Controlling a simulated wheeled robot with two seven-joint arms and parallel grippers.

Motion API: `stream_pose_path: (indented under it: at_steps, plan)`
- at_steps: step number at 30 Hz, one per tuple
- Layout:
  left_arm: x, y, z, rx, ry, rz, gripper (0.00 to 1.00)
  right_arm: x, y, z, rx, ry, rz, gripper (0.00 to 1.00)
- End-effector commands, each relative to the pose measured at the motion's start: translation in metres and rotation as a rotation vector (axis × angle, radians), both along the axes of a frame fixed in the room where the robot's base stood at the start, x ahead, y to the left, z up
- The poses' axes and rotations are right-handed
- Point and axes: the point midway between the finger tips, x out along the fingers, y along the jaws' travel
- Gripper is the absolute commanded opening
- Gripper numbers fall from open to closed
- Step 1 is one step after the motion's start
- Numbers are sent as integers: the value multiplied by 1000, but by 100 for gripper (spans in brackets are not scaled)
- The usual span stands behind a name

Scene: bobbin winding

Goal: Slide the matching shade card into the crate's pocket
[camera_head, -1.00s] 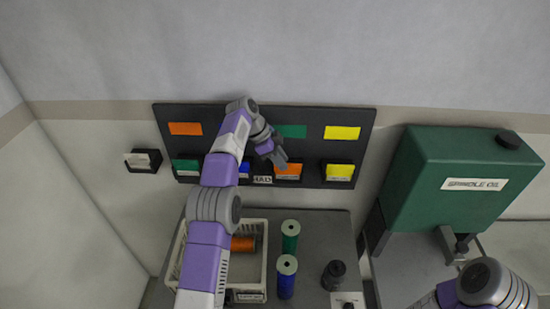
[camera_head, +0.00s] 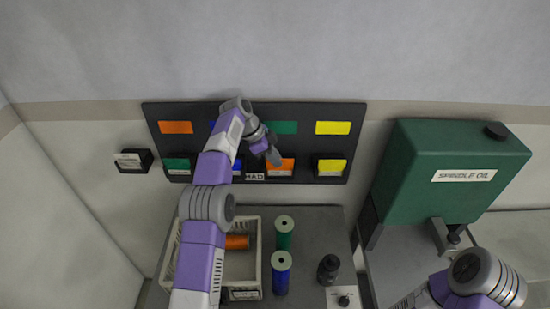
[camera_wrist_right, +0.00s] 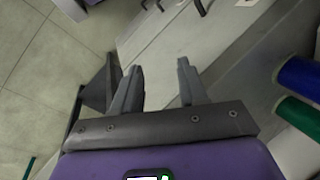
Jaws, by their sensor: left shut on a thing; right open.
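The orange shade card (camera_head: 285,165) stands in a black holder in the lower row of the dark wall board (camera_head: 255,108). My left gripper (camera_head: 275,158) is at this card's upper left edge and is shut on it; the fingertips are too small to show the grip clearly. Green (camera_head: 177,163), blue (camera_head: 237,167) and yellow (camera_head: 331,165) cards stand in the other holders. The white crate (camera_head: 256,245) below holds an orange bobbin (camera_head: 237,242). A dark pocket with a label (camera_head: 245,294) shows at its front, partly behind my left arm. My right gripper (camera_wrist_right: 158,75) is open and empty.
Green (camera_head: 284,232) and blue (camera_head: 281,272) bobbins stand right of the crate, near a dark bottle (camera_head: 328,268) and a white box with a knob (camera_head: 343,298). A green spindle oil tank (camera_head: 450,172) stands at the right.

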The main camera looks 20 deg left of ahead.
Motion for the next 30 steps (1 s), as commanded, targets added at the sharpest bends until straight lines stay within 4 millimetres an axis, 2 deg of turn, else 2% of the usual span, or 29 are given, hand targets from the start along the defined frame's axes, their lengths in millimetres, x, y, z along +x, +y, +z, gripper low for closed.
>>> stream_pose_path:
  at_steps: [1,3,12,21,30]
  plan:
    - [0,0,11,-1,-1,1,0,0,0,11,0,0,0,43]
    - [0,0,21,-1,-1,1,0,0,0,21,0,0,0,43]
    - [0,0,54,0,-2,1,0,0,0,58,0,0,0,43]
    - [0,0,71,1,-2,0,0,0,0,50,0,0,0,43]
    - [0,0,71,0,-1,1,0,0,0,50,0,0,0,43]
